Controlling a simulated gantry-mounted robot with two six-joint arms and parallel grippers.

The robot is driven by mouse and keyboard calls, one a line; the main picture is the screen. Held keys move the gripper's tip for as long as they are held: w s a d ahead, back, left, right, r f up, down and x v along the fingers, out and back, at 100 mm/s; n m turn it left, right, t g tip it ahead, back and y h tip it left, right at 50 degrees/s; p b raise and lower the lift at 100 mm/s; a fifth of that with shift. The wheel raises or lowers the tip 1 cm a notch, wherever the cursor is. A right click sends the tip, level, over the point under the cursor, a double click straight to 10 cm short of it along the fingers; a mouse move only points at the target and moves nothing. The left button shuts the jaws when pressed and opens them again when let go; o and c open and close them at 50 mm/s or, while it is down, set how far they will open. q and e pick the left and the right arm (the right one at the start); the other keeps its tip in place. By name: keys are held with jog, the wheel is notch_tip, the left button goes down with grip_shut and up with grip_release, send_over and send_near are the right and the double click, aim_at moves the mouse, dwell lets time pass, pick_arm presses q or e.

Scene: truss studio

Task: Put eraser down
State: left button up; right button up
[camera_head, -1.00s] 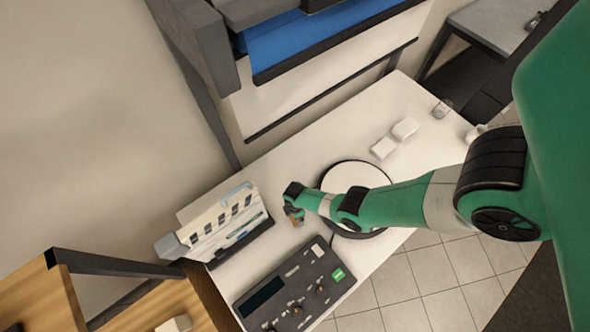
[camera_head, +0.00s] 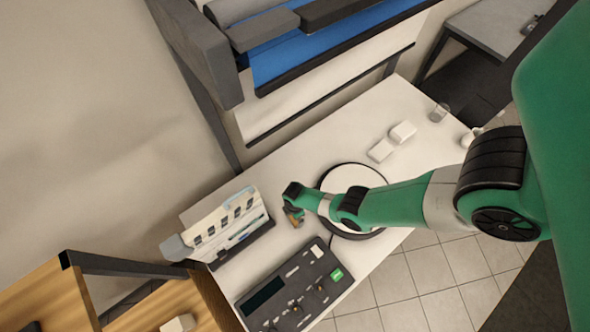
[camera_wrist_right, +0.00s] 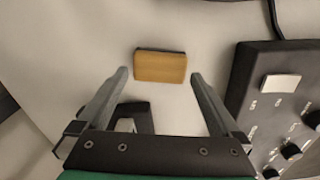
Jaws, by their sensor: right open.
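The eraser, a tan block with a dark strip along its far edge (camera_wrist_right: 160,66), lies on the white table (camera_wrist_right: 80,45) in the right wrist view. My right gripper (camera_wrist_right: 159,75) is open, with one fingertip to each side of the eraser and a gap at both sides. In the head view my right gripper (camera_head: 293,216) is small and low over the table, beside the round turntable; the eraser is hard to make out there. My left gripper is not in view.
A black control box with knobs (camera_head: 295,285) stands just beside the gripper, also in the right wrist view (camera_wrist_right: 285,65). A rack of panels (camera_head: 228,230) stands at the left. The round turntable (camera_head: 352,178) is under my arm. White blocks (camera_head: 403,131) lie farther back.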

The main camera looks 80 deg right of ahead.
notch_tip(320, 180, up, 8)
jog(key=p, duration=0.6)
jog(key=shift+w, duration=0.1)
